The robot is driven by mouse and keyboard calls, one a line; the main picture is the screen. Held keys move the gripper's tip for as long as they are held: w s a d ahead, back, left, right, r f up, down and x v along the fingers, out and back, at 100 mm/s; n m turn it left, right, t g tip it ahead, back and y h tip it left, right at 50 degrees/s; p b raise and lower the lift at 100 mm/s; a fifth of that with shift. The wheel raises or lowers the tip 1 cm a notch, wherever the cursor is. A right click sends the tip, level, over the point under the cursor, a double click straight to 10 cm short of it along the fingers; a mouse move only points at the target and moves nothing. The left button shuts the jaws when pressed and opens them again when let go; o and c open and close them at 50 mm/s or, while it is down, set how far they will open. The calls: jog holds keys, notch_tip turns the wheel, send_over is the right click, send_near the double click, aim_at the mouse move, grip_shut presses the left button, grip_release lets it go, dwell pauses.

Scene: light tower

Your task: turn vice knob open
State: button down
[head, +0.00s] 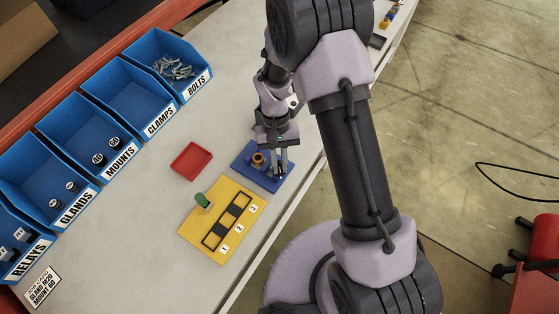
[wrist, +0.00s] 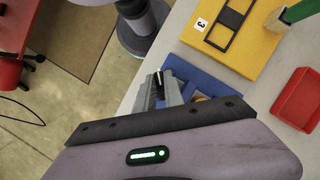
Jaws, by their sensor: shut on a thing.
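The blue vice base (head: 247,173) lies on the bench near its front edge, and it shows partly in the wrist view (wrist: 205,78). A brass-coloured part (head: 258,158) stands on it, to the left of my gripper. My gripper (head: 279,171) points down over the right side of the base. In the wrist view my gripper (wrist: 163,92) is shut on a small dark knob (wrist: 158,82) with a white mark. The fingers and gripper body hide much of the vice and the lower part of the knob.
Blue bins (head: 125,85) line the back.

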jog(key=n+h, duration=0.1)
jog(key=n, duration=0.1)
jog(key=n+h+p, duration=0.1)
jog(key=n, duration=0.2)
jog(key=shift+t, duration=0.3)
jog(key=shift+n+t+h+p, duration=0.5)
jog(key=shift+n+t+p, duration=0.15)
jog(key=shift+n, duration=1.65)
jog(key=c, duration=1.4)
grip_release()
jog(key=shift+c, duration=0.2)
jog(key=shift+r, duration=0.1)
jog(key=p+v, duration=0.3)
jog(key=v, duration=1.4)
jog(key=shift+a+p, duration=0.2)
jog(key=shift+p, duration=0.2)
